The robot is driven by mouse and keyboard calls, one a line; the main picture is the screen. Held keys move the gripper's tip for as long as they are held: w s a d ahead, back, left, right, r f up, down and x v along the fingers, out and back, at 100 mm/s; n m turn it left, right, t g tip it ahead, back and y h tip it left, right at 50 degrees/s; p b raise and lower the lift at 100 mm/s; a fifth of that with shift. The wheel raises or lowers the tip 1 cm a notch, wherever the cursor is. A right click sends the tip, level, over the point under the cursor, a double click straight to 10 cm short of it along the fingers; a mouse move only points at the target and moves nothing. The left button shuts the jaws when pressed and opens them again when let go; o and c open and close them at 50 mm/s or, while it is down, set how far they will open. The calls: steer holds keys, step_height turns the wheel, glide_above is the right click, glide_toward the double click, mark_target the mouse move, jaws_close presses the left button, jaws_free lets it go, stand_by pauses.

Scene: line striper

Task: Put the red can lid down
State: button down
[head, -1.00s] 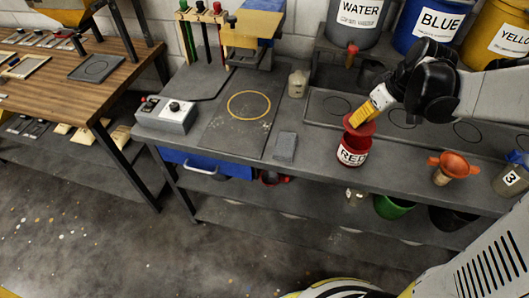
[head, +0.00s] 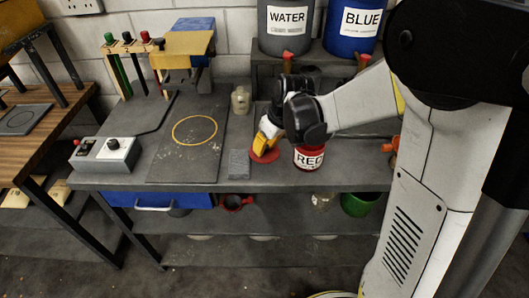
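The red can lid (head: 264,156) is a flat red disc at the counter's front part, just left of the can. It looks at or very near the counter surface; I cannot tell whether it touches. My gripper (head: 265,147), with yellow fingers, points down onto the lid and appears shut on it; the fingertips are small and partly hidden.
A grey block (head: 239,163) lies close left of the lid. A beige bottle (head: 240,99) stands behind. Left are a dark board (head: 186,160) with a yellow ring and a control box (head: 105,154). WATER (head: 289,27) and BLUE (head: 361,30) containers stand on the back shelf.

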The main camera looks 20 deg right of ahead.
steer(key=shift+f, duration=0.55)
steer(key=shift+f+b, duration=0.35)
steer(key=c, duration=1.2)
jaws_free()
steer(key=shift+c, duration=0.2)
steer(key=shift+r, duration=0.1)
steer(key=shift+r, duration=0.1)
